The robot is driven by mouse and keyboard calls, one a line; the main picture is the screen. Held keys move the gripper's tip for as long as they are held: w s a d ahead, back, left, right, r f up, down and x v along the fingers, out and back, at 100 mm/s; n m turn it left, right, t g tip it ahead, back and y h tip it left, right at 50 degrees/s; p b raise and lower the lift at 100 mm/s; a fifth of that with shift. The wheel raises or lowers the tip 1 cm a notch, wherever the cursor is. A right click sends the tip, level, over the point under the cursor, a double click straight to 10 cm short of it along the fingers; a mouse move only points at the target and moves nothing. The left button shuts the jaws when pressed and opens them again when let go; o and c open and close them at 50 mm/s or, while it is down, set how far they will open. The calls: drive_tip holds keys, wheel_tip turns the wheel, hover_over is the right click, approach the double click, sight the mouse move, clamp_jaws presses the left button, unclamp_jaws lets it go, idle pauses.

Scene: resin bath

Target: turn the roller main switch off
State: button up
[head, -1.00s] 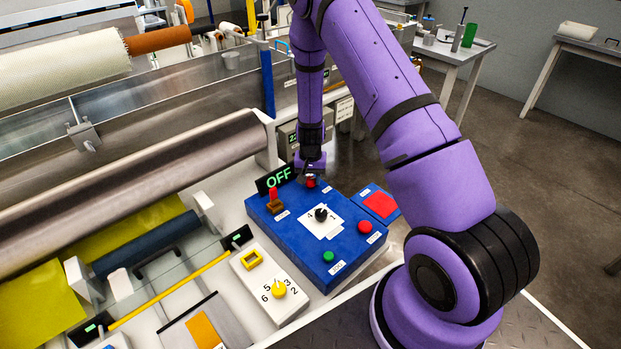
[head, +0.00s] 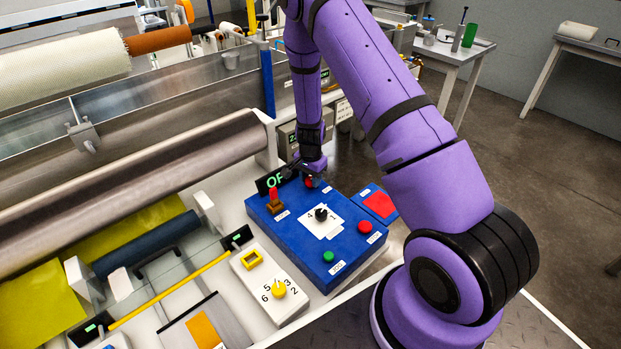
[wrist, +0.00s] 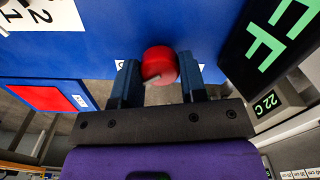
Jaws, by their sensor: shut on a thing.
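The red round knob (wrist: 160,62) at the far edge of the blue control panel (wrist: 100,40) has a pale pointer line on its face. My gripper (wrist: 158,74) is shut on it, one finger on each side. In the head view the gripper (head: 308,175) reaches down over the knob (head: 310,183) and hides part of it. The knob's label is mostly covered. A black display (head: 270,182) beside it shows green letters. My gripper covers its last letter in the head view; the wrist view shows "FF" on the display (wrist: 272,38).
The panel also carries a red lever (head: 274,195), a black dial (head: 321,214), a red button (head: 365,227) and a green button (head: 328,256). A red pad (head: 379,204) lies to the right. A large metal roller (head: 150,190) lies to the left.

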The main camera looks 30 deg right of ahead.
idle(0.3)
drive_tip(key=o, duration=0.9)
drive_tip(key=shift+o, duration=0.2)
drive_tip(key=shift+r, duration=0.1)
wheel_tip(320, 180, up, 11)
wheel_tip(320, 180, up, 14)
drive_tip(key=n+t+y, duration=0.1)
drive_tip(key=n, duration=0.2)
hover_over(310, 179)
drive_tip(key=s+a, duration=0.3)
drive_tip(key=a, duration=0.1)
drive_tip(key=s+a+r+n+t, duration=0.25)
drive_tip(key=s+r, duration=0.55)
drive_tip(key=r, duration=0.4)
drive_tip(key=s+a+r+n+t, duration=0.1)
drive_tip(key=s+r+n, duration=0.2)
drive_tip(key=s, duration=0.8)
drive_tip(key=s+r+n+h, duration=0.1)
drive_tip(key=s+r+n, duration=0.3)
drive_tip(key=s+r, duration=0.4)
drive_tip(key=s, duration=0.2)
drive_tip(key=shift+s+a+t, duration=0.35)
